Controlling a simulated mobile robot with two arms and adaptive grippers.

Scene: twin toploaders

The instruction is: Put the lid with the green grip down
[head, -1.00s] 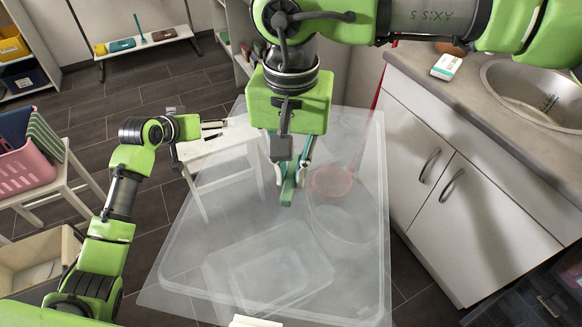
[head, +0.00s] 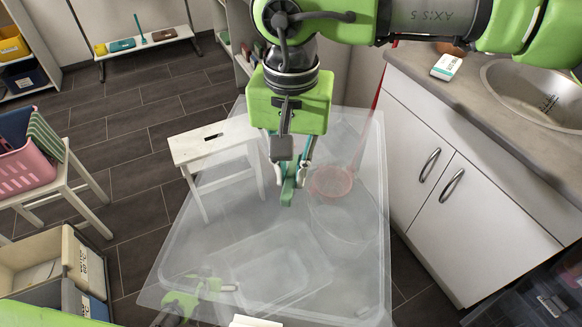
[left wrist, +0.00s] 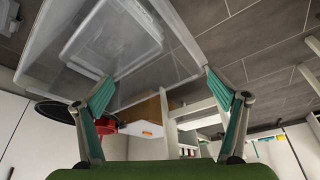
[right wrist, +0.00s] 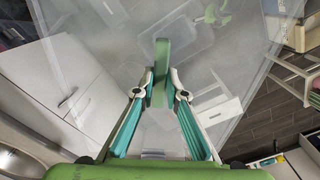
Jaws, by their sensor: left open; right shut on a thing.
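The lid (head: 345,255) is a large clear sheet with a raised rim. It hangs tilted in front of me and spans the middle of the head view. My right gripper (head: 293,178) is shut on its green grip (head: 288,193); the right wrist view also shows the grip (right wrist: 160,72) between the fingers. My left gripper (head: 228,287) shows blurred through the lid at the lower left. In the left wrist view its fingers (left wrist: 165,95) are apart with nothing between them, and the lid (left wrist: 185,62) spreads above.
A white stool (head: 212,142) with a dark slot stands behind the lid. A red round thing (head: 330,183) shows through the lid. A counter with a sink (head: 535,92) and cabinet is at right. Crates (head: 85,262) stand at lower left, a pink basket (head: 28,160) at left.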

